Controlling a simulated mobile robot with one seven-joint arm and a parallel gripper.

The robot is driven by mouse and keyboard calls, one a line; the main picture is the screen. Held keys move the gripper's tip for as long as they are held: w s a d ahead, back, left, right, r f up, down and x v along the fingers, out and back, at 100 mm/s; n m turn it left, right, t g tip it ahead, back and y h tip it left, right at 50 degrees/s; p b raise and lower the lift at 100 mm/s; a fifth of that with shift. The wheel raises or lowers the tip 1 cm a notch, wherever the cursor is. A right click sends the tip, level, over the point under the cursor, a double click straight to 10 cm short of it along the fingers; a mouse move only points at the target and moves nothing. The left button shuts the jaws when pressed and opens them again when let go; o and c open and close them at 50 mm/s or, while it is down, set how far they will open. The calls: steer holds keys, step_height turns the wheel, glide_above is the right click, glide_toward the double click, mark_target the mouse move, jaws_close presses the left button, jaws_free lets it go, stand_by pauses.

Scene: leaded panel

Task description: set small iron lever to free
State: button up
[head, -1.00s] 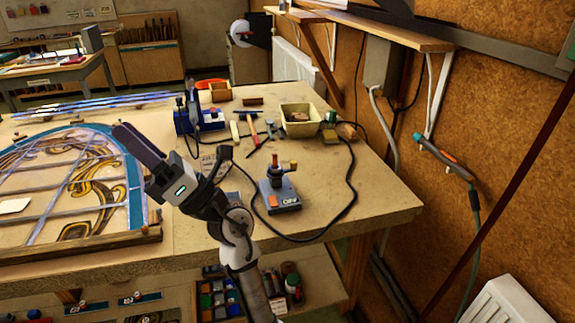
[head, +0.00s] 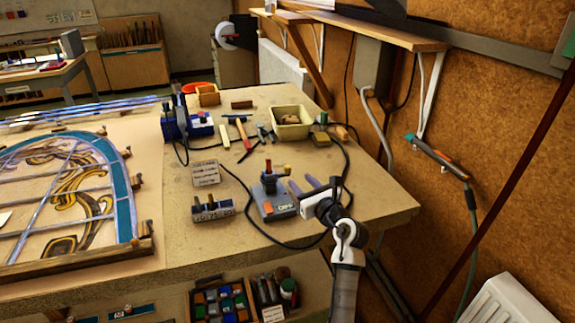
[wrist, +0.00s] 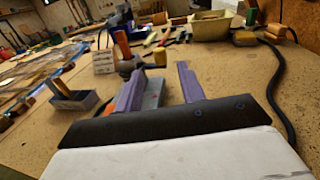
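A grey unit (head: 275,202) with a red-orange upright handle (head: 268,167) and a yellow knob (head: 287,170) stands on the bench. Left of it is a small labelled box (head: 213,209) with short levers on top; I cannot read its label or tell which lever is the small iron one. My gripper (head: 303,186) is open and empty, just right of the grey unit. In the wrist view, its purple fingers (wrist: 158,86) are spread, and the left one hides part of the grey unit (wrist: 153,93). The small box (wrist: 72,99) shows at left.
A card sign (head: 206,173) stands behind the small box. A black cable (head: 343,165) loops around the right side of the bench. A yellow bin (head: 291,122), hammers and a blue machine (head: 188,125) lie farther back. The leaded panel (head: 75,195) is at left.

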mark_target(289, 170)
steer(key=p+x, duration=0.2)
steer(key=x, duration=0.6)
steer(key=shift+w+a, duration=0.2)
steer(key=shift+w, duration=0.15)
steer(key=shift+f, duration=0.1)
jaws_close()
